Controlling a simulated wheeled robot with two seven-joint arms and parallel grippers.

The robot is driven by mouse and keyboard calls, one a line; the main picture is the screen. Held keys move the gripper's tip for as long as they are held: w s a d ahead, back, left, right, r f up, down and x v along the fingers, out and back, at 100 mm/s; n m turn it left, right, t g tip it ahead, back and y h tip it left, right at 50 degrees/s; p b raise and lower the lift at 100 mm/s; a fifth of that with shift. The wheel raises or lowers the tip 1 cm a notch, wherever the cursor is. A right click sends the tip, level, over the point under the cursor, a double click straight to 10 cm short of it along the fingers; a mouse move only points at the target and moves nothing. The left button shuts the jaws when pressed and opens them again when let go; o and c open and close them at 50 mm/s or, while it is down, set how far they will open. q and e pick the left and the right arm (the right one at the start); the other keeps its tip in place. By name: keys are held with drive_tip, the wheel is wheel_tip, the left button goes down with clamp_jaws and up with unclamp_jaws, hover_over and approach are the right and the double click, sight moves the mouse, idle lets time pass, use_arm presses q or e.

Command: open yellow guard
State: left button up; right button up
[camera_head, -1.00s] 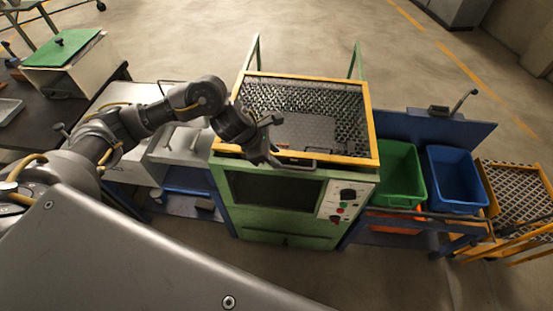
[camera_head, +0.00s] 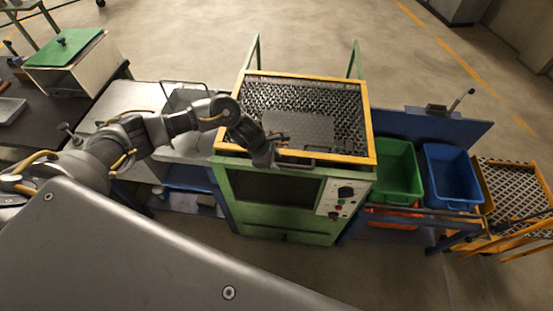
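The yellow guard (camera_head: 371,125) is a yellow rectangular frame with dark mesh, on top of the green furnace (camera_head: 231,188). A dark bar handle (camera_head: 315,156) runs along its front edge, right of centre. My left gripper (camera_head: 272,153) is at the guard's front edge, just left of the handle. It points down and its wrist hides part of the front left edge. The fingers are small and dark against the mesh, so I cannot tell whether they touch the handle or how far apart they are. My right gripper is out of view.
A control panel (camera_head: 343,198) is on the furnace front. Green (camera_head: 396,172) and blue (camera_head: 452,178) bins stand to the right, beside a yellow cart (camera_head: 515,178). A grey bench (camera_head: 120,100) stands to the left. Two green posts rise behind the guard.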

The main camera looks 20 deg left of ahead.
use_arm(q)
drive_tip(key=shift+w+d+f, duration=0.15)
drive_tip(key=shift+d+f, duration=0.05)
drive_tip(key=shift+f, duration=0.45)
clamp_jaws()
